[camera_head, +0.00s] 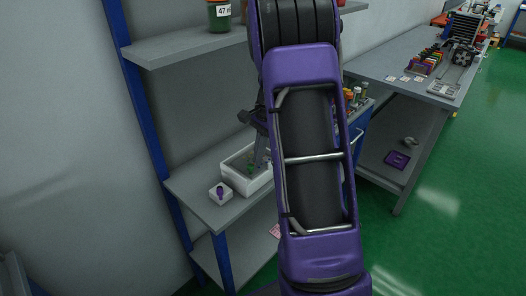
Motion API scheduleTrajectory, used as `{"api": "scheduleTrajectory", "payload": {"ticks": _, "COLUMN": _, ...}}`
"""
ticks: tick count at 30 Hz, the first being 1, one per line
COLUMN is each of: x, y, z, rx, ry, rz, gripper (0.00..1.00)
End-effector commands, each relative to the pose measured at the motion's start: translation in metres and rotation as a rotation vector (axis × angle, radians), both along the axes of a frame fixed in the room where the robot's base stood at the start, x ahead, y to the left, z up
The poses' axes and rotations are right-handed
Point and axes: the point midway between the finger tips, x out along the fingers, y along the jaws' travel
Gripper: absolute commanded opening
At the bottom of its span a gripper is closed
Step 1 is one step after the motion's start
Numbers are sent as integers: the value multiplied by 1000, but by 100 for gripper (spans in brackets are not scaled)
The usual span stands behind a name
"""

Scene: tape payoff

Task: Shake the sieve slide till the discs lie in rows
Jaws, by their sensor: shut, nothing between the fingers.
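A white open-topped tray (247,186) with a grey inside stands on the grey shelf left of my purple arm. Small green pieces (250,168) show in it; at this size I cannot tell whether they are discs or lie in rows. My gripper (259,160) points down into or just above the tray, partly hidden by my arm. It is shut with nothing held. I cannot pick out the sieve slide for sure. My arm hides the tray's right end.
A small white block with a purple top (220,194) stands left of the tray. A blue upright (144,110) and an upper shelf (200,48) with a jar (219,16) are near. A workbench (400,62) stands at right; green floor (455,180) is open there.

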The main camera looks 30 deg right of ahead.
Motion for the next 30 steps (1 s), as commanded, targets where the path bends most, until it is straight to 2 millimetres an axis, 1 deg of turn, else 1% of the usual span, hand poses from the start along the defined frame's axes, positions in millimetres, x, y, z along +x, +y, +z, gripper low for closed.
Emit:
{"api": "scheduleTrajectory", "payload": {"ticks": 8, "x": 0, "y": 1, "z": 0, "rx": 0, "ry": 0, "rz": 1, "gripper": 0}}
{"api": "scheduleTrajectory", "payload": {"ticks": 16, "x": -10, "y": 29, "z": 1, "rx": 0, "ry": 0, "rz": 2, "gripper": 0}}
{"api": "scheduleTrajectory", "payload": {"ticks": 26, "x": -11, "y": 31, "z": 0, "rx": 3, "ry": 3, "rz": 3, "gripper": 0}}
{"api": "scheduleTrajectory", "payload": {"ticks": 30, "x": -12, "y": 27, "z": 1, "rx": 3, "ry": 3, "rz": 3, "gripper": 0}}
